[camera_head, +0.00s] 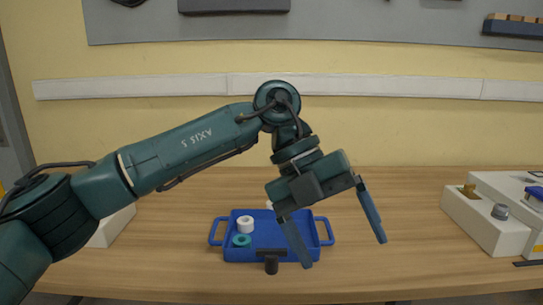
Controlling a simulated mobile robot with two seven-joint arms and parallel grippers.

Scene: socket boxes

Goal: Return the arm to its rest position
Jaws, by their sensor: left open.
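My left arm (185,150) comes in from the left, rises to a joint at the top middle and bends down to the right. My left gripper (342,252) is open, with its two fingers spread apart and nothing seen between them. It hangs over the right part of the blue tray, and one finger overlaps the tray's right side in the picture. My right gripper is not in view.
A blue tray (228,254) with a white ring (245,224) and a teal ring (241,240) is on the wooden table (400,220). A dark cylinder (271,265) shows at its front. White socket boxes (484,226) stand at right. The table between tray and boxes is clear.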

